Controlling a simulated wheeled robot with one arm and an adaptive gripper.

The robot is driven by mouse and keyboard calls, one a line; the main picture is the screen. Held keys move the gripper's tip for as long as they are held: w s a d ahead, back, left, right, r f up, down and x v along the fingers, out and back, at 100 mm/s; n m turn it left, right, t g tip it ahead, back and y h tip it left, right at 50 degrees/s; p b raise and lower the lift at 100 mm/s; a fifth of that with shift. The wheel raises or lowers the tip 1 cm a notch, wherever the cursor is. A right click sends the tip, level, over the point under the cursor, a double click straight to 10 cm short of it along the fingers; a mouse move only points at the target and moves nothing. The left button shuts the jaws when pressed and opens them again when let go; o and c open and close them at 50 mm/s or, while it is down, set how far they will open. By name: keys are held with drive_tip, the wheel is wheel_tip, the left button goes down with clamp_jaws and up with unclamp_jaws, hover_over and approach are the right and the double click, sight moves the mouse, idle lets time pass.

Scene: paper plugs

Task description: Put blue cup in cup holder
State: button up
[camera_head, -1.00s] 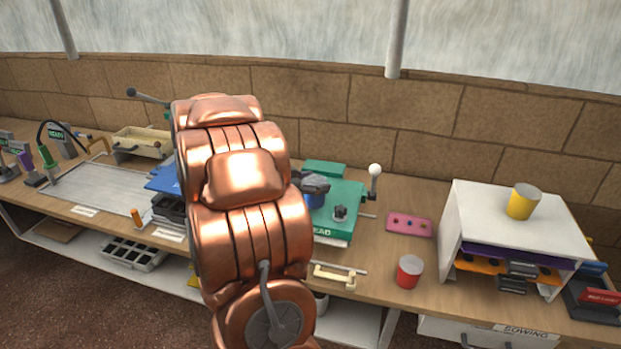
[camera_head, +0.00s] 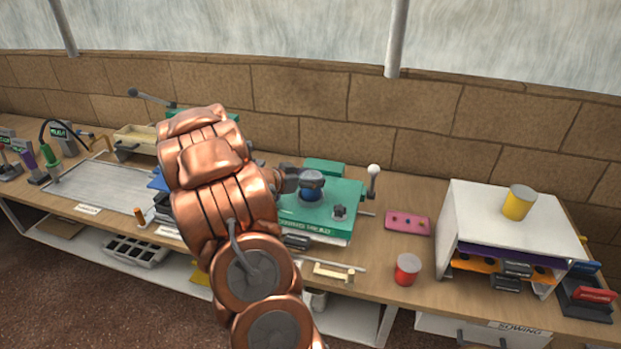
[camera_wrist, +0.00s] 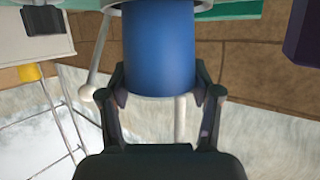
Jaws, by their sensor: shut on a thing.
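The blue cup (camera_head: 311,190) has a grey rim and is over the green board (camera_head: 345,190) of the machine in the middle of the bench. I cannot tell whether it touches the board. In the wrist view the blue cup (camera_wrist: 160,48) fills the upper middle, between the two fingers of my gripper (camera_wrist: 161,95). My gripper (camera_head: 291,179) is shut on it from the left in the head view. I cannot pick out a cup holder for certain; my arm hides part of the bench.
A red cup (camera_head: 407,269) stands at the front edge of the bench. A yellow cup (camera_head: 519,202) stands on the white shelf unit (camera_head: 480,205). A white-knobbed lever (camera_head: 374,170) stands right of the board, near a pink block (camera_head: 407,223).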

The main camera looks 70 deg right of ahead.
drive_tip(key=shift+f, duration=0.55)
drive_tip(key=shift+f, duration=0.15)
drive_tip(key=o, duration=1.1)
drive_tip(key=shift+w+a+r, duration=0.3)
drive_tip(key=shift+a+r, duration=0.1)
drive_tip(key=shift+b+v, duration=1.15)
drive_tip(key=shift+v, duration=4.35)
